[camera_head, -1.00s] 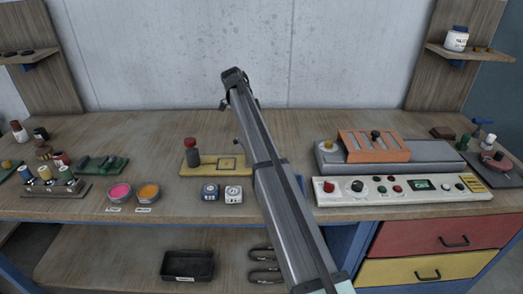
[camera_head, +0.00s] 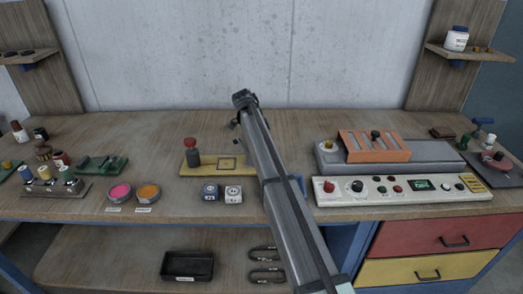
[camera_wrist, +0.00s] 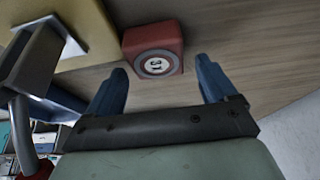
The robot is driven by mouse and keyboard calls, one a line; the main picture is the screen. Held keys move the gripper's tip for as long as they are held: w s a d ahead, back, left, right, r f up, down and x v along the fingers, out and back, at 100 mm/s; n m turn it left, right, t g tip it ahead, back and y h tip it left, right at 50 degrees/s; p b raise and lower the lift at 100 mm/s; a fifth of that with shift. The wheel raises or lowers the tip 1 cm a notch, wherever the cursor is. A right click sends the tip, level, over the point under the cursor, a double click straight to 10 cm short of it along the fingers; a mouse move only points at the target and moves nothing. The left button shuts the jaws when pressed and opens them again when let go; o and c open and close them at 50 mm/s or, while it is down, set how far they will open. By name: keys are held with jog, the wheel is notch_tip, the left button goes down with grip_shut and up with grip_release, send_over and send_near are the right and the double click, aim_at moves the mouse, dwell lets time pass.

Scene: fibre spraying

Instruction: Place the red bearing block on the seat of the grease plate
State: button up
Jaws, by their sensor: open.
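The red bearing block (camera_wrist: 155,50), with a round pale face bearing a dark mark, rests on the wooden bench in the wrist view. My gripper (camera_wrist: 160,70) is open. Its two blue fingers are spread, and the block shows past their tips, roughly between them, with nothing held. The yellow grease plate (camera_wrist: 98,36) is at the upper left, beside the block and apart from it. In the head view the plate (camera_head: 205,169) has a square outlined seat (camera_head: 227,164), which looks empty. My arm hides the fingers there, and I cannot see the block.
A red-capped dark post (camera_head: 191,150) stands at the plate's left end. Two small labelled blocks (camera_head: 222,193) sit in front of it. A control panel (camera_head: 402,190) and orange rack (camera_head: 375,147) stand at the right, paint pots (camera_head: 134,192) at the left. The back of the bench is fairly clear.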

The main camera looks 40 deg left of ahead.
jog(key=shift+c, duration=0.5)
jog(key=c, duration=1.4)
jog(key=shift+o, duration=0.2)
jog(key=shift+r, duration=0.15)
notch_tip(320, 180, up, 9)
jog(key=w+d+r+n, duration=0.1)
jog(key=w+d, duration=0.4)
jog(key=d, duration=0.8)
jog(key=w+d+r+n, duration=0.1)
jog(key=w+d, duration=0.3)
jog(key=d, duration=0.9)
jog(key=w+d+r, duration=0.1)
jog(key=w+d, duration=0.4)
jog(key=d, duration=0.9)
jog(key=s+d+n+y, duration=0.1)
jog(key=s+d, duration=0.3)
jog(key=d, duration=1.5)
jog(key=s+d+n+t, duration=0.1)
jog(key=s+d, duration=0.3)
jog(key=d, duration=1.6)
jog(key=shift+d+f+n+y, duration=0.25)
jog(key=shift+f+n+y, duration=0.15)
jog(key=shift+n, duration=0.4)
